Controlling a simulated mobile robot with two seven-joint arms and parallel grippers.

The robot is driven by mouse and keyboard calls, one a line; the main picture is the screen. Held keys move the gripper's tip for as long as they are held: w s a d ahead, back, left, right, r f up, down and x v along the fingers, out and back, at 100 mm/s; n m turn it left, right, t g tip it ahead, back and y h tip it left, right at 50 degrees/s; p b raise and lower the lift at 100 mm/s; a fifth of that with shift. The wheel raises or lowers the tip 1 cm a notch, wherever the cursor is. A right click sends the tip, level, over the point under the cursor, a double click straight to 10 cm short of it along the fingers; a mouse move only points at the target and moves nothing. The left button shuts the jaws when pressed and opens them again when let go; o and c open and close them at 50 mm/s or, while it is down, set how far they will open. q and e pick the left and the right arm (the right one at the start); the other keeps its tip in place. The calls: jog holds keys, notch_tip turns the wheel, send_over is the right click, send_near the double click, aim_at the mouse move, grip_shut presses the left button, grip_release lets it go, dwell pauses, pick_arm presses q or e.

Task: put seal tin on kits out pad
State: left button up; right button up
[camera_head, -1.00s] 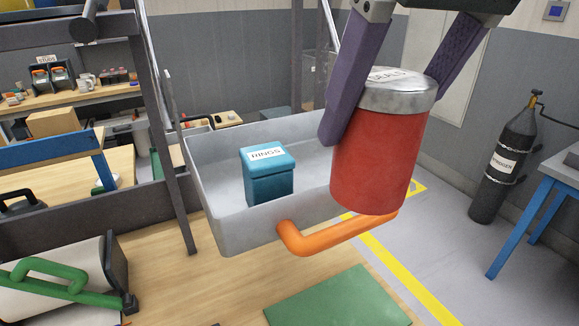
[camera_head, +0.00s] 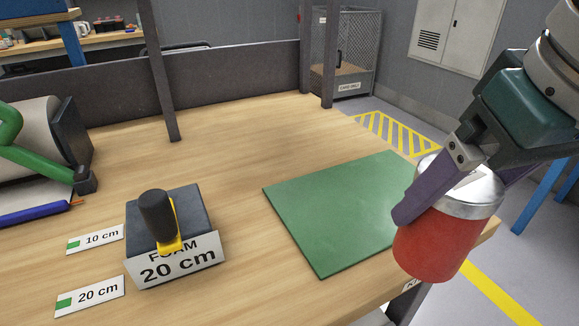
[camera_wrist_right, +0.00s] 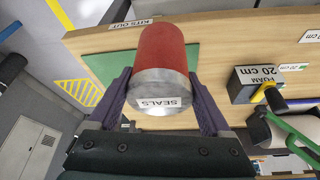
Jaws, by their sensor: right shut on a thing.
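The seal tin (camera_head: 437,243) is a red cylinder with a silver lid. My right gripper (camera_head: 450,190) is shut on it near the lid and holds it up, slightly tilted, at the right front of the bench. In the right wrist view the tin (camera_wrist_right: 163,55) sits between the purple fingers (camera_wrist_right: 165,100), with its lid label reading SEALS. The kits out pad (camera_head: 335,210) is a flat green mat on the bench, bare where it shows. The tin overlaps its right corner in the head view. The KITS OUT label (camera_wrist_right: 130,24) shows on the bench edge. My left gripper is not in view.
A dark foam block (camera_head: 190,215) with a black-handled tool stands left of the pad. Cards marked 10 cm (camera_head: 95,240) and 20 cm (camera_head: 90,297) lie near it. A bench upright (camera_head: 160,80) rises behind. The wooden bench top (camera_head: 230,130) behind the pad is clear.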

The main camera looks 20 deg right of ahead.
aim_at(442, 234)
jog(key=f, duration=0.1)
jog(key=f+b, duration=0.1)
jog(key=f, duration=0.2)
jog(key=shift+s+d+b, duration=0.2)
jog(key=shift+s+b, duration=0.05)
jog(key=shift+b, duration=0.15)
jog(key=shift+f, duration=0.25)
jog(key=w+d+f+p, duration=0.1)
jog(key=w, duration=0.5)
jog(key=w+f, duration=0.1)
jog(key=w, duration=0.4)
jog(key=w+d+f+p, duration=0.1)
jog(key=w, duration=0.5)
jog(key=shift+w+d+f+p, duration=0.25)
jog(key=shift+w+d+p, duration=0.05)
jog(key=shift+f, duration=0.1)
jog(key=o, duration=1.4)
jog(key=shift+r, duration=0.4)
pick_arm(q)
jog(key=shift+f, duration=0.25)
pick_arm(e)
jog(key=v, duration=1.1)
jog(key=shift+s+r, duration=0.2)
